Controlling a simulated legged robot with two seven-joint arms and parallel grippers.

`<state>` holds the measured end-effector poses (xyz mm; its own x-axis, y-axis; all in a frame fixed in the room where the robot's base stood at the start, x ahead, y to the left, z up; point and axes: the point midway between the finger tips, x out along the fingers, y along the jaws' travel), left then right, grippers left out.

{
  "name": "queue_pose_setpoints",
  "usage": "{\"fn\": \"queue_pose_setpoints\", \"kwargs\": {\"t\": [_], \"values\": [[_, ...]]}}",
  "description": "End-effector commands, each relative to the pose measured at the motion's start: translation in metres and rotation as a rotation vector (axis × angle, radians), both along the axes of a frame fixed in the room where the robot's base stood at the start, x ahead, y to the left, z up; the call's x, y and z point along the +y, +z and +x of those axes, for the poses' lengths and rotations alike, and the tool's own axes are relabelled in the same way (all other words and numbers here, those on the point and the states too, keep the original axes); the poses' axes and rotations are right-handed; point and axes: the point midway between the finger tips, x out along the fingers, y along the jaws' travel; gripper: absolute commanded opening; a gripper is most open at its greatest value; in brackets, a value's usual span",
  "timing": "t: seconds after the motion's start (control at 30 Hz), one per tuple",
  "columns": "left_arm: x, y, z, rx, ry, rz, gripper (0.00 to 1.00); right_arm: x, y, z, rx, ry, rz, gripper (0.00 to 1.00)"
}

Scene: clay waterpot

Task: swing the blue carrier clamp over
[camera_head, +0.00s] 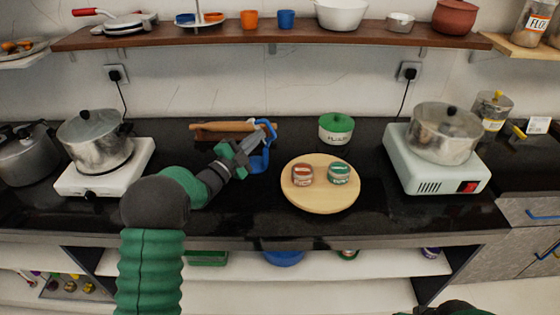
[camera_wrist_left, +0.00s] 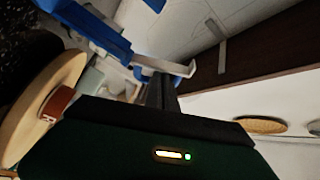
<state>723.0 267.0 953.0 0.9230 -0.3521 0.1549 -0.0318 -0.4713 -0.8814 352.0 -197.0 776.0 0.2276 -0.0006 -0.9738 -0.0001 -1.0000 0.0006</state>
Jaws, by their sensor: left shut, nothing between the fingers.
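The blue carrier clamp (camera_head: 268,128) stands upright on the black counter in the head view, its curved top beside my left gripper (camera_head: 258,138). In the left wrist view the blue clamp (camera_wrist_left: 88,28) fills the upper left, with a pale bar running from it past my fingertips. My left gripper is shut with nothing between its fingers, and its dark fingers (camera_wrist_left: 160,92) point toward the clamp. I cannot tell whether they touch it. The clamp's lower part is partly hidden by the gripper in the head view.
A round wooden board (camera_head: 320,205) with a red tin (camera_head: 303,176) and a green tin (camera_head: 339,175) lies right of the clamp. A rolling pin (camera_head: 215,127) lies behind. Pots on hotplates (camera_head: 93,183) (camera_head: 430,173) stand at both sides. A green-lidded jar (camera_head: 336,130) is behind the board.

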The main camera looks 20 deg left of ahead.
Motion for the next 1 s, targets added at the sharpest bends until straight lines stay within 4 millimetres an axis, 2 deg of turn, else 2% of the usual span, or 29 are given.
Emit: {"fn": "queue_pose_setpoints", "kwargs": {"t": [0.03,0.47,1.0], "values": [[0.003,-0.005,0.0,0.003,0.001,-0.041,0.0,0.0,-0.007,0.0,0.0,0.0,0.0,0.55],[0.021,-0.015,0.001,0.027,0.001,-0.431,0.0,0.0,-0.033,0.0,0.0,0.0,0.0,0.55],[0.029,-0.023,0.002,0.027,0.0,-0.428,0.0,0.0,-0.049,0.0,0.0,0.0,0.0,0.55]]}}
